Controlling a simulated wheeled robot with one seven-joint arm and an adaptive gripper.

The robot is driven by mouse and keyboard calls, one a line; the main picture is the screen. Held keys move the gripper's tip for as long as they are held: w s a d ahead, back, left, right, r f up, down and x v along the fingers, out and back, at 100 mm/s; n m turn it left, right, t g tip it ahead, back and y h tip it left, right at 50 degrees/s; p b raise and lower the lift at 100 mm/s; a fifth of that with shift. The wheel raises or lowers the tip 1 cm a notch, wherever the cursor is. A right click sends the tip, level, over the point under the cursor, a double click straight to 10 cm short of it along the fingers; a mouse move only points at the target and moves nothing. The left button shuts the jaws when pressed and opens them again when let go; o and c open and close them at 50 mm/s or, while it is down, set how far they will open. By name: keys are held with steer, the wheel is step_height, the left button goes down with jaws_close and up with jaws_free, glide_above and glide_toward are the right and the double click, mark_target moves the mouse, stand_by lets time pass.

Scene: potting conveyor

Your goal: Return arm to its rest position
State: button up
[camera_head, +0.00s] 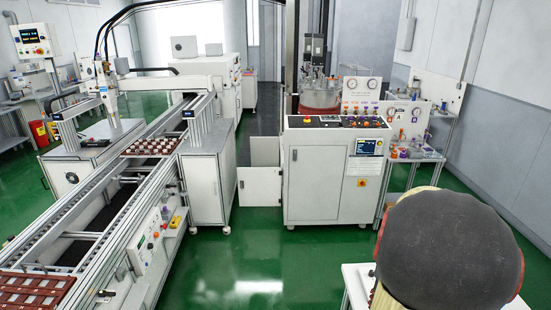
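My gripper does not show in the head view. A large rounded dark grey part with a reddish-brown edge and pale yellow pieces (447,252) fills the lower right, very close to the camera. It appears to be part of my arm, folded near my body. It hides much of the white surface (357,285) beneath it. Whether the gripper holds anything cannot be seen.
A conveyor (115,225) runs along the left, with a brown tray of parts (155,146) and red-brown trays (35,292) on it. A white control cabinet (325,185) stands in the middle. A shelf of bottles (410,150) is behind right. Green floor (265,265) ahead is clear.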

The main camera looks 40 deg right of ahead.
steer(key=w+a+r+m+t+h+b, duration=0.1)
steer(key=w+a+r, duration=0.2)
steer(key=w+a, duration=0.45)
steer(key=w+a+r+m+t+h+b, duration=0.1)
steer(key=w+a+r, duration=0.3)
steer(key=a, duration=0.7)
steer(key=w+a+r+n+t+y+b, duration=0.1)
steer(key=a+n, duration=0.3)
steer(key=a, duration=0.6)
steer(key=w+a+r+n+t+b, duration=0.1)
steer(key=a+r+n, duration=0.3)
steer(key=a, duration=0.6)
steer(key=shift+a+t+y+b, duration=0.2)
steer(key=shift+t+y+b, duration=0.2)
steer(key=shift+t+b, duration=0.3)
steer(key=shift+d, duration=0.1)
